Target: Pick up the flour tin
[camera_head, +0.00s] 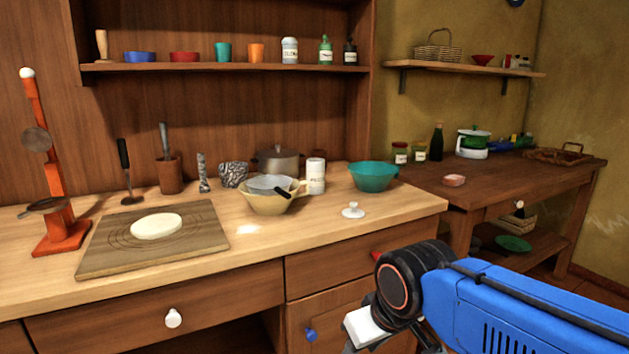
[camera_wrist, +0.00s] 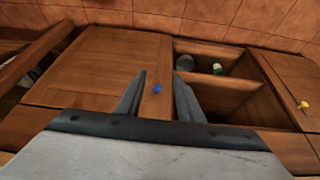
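A white cylindrical tin (camera_head: 316,177) with dark lettering stands upright on the wooden counter, right of the cream bowl and left of the teal bowl. A second pale, labelled canister (camera_head: 289,50) stands on the wall shelf. Both labels are too small to read surely, so I cannot tell which is the flour tin. In the wrist view my gripper (camera_wrist: 160,75) is open and empty, with its two fingers apart, facing the cabinet front. In the head view my arm is at the lower right, below the counter top, away from both tins. Neither tin shows in the wrist view.
A cream bowl (camera_head: 265,202) with a dark-handled strainer stands close left of the counter tin. A teal bowl (camera_head: 373,176) is close right, a grey pot (camera_head: 278,160) behind. A white lid (camera_head: 353,210) lies in front. A blue knob (camera_wrist: 157,89) shows between my fingers.

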